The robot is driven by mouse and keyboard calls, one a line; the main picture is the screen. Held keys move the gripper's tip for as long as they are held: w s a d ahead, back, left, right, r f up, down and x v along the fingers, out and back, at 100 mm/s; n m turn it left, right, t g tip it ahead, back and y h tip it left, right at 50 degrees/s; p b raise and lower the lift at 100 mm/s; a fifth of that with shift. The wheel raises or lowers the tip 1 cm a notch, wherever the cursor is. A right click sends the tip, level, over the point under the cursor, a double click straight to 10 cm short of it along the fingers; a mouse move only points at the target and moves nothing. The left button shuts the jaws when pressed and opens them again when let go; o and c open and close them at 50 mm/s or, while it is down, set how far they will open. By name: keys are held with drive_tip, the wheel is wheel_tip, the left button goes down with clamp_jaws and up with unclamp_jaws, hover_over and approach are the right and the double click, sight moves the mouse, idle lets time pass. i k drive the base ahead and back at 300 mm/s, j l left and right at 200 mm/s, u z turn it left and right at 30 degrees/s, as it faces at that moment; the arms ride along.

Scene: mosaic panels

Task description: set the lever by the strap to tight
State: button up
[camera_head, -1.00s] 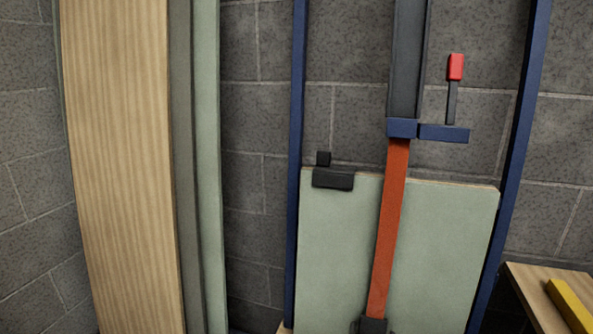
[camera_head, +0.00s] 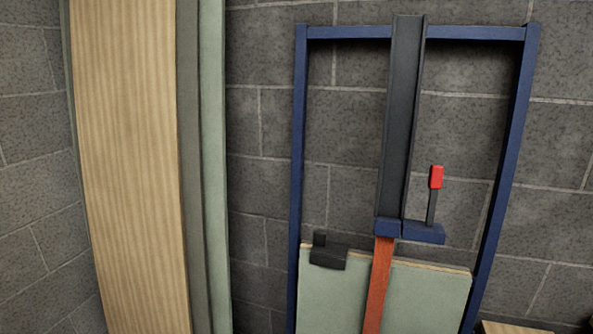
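The lever (camera_head: 433,196) has a red grip on a dark stem and points almost straight up. It stands on a small blue bracket (camera_head: 424,233) at the lower end of a dark vertical rail. The orange-red strap (camera_head: 378,283) runs down from the blue block beside that bracket, across the front of a pale green panel (camera_head: 428,295). The strap's lower end is out of the picture. No lettering for the lever's settings is visible. My gripper is not in view.
A blue frame (camera_head: 301,150) surrounds the dark rail (camera_head: 401,120). A black clamp-like piece (camera_head: 328,256) sits on the panel's top left edge. Tall boards (camera_head: 128,170) stand at left. A wooden surface (camera_head: 500,327) shows at the bottom right. Grey block wall lies behind.

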sight(436, 172)
drive_tip(key=i+l+u, duration=0.1)
drive_tip(key=l+u, duration=0.3)
drive_tip(key=l, duration=1.35)
drive_tip(key=i+j+z, duration=0.15)
drive_tip(key=j, duration=0.25)
drive_tip(key=j+z, duration=0.1)
drive_tip(key=j, duration=0.35)
drive_tip(key=i+j+z, duration=0.15)
drive_tip(key=i+j, duration=0.05)
drive_tip(key=i, duration=0.05)
